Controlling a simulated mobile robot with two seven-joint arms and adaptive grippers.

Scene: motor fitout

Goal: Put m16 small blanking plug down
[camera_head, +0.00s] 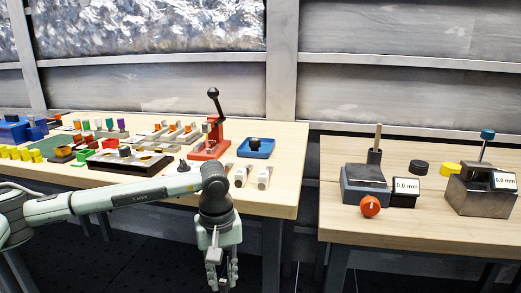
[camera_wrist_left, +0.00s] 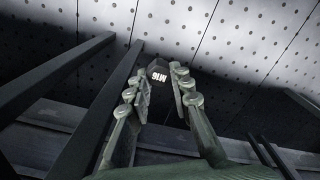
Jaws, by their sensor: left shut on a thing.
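The M16 small blanking plug (camera_wrist_left: 158,74) shows in the left wrist view as a small dark piece with a white "M16" marking. It sits between the fingertips of my left gripper (camera_wrist_left: 160,92), which is shut on it. In the head view my left gripper (camera_head: 223,270) hangs down in front of the left table's front edge, below the height of its top. I cannot make out the plug there. My right gripper is in neither view.
The left wooden table (camera_head: 285,185) holds a red lever press (camera_head: 208,142), a blue tray (camera_head: 256,148), a dark fixture block (camera_head: 130,163) and several coloured parts. The right table (camera_head: 440,232) carries two gauge-like blocks with displays. A gap separates the tables.

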